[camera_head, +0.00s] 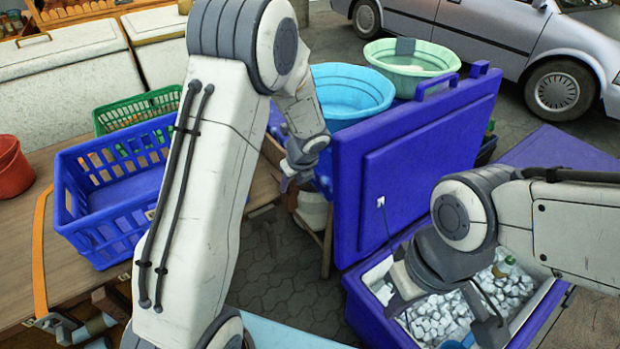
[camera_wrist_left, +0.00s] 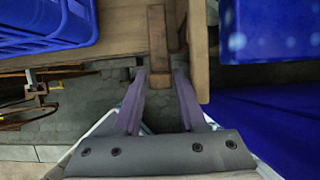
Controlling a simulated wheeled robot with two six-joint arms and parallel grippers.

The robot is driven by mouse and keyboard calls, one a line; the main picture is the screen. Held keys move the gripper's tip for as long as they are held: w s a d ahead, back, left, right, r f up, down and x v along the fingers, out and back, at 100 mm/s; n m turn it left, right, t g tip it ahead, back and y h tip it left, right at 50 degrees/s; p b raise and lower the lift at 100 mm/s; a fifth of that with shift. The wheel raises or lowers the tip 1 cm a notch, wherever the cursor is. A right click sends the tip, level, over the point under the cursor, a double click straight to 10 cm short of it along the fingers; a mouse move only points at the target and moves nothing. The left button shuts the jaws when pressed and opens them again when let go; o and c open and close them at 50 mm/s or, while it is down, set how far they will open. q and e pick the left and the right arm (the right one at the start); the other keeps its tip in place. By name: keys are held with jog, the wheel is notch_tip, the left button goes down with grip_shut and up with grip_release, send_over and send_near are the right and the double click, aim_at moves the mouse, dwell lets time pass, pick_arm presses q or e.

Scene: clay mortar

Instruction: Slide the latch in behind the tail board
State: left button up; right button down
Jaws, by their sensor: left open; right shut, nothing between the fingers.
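My left gripper (camera_head: 292,180) points down at the cart's end, and its purple-grey fingers stand apart in the left wrist view (camera_wrist_left: 160,76). A tan upright-looking board (camera_wrist_left: 199,50), possibly the tail board, lies just right of the bar. In the head view my left arm hides most of this spot. My right gripper (camera_head: 488,318) is shut and empty over the ice.
A blue basket (camera_head: 100,215) stands on the wooden cart bed (camera_head: 22,250). A blue cool box (camera_head: 365,312) of ice has its lid (camera_head: 415,155) raised close right of my left gripper. A light-blue tub (camera_head: 345,90) stands behind. Paving (camera_head: 290,265) is open below.

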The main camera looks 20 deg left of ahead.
pick_arm(q)
jog(key=s+d+r+n+h+p, duration=0.1)
jog(key=s+d+r+n+p, duration=0.4)
jog(key=s+d+r, duration=0.2)
jog(key=s+d+r+n+g+h+p, duration=0.1)
jog(key=s+d+r+n+p, duration=0.4)
jog(key=s+r, duration=0.6)
notch_tip(320, 180, up, 5)
jog(key=d+p, duration=0.1)
jog(key=d, duration=0.1)
jog(key=shift+d+f, duration=0.15)
jog(key=shift+d, duration=0.15)
jog(key=s+d+n+g+h, duration=0.1)
jog(key=s+d+n+h, duration=0.1)
jog(key=s+n, duration=0.6)
jog(key=s+d+r, duration=0.1)
jog(key=s, duration=0.3)
jog(key=shift+s+d+g+h, duration=0.3)
jog(key=shift+s+d, duration=0.05)
jog(key=shift+s, duration=0.05)
dwell(0.9)
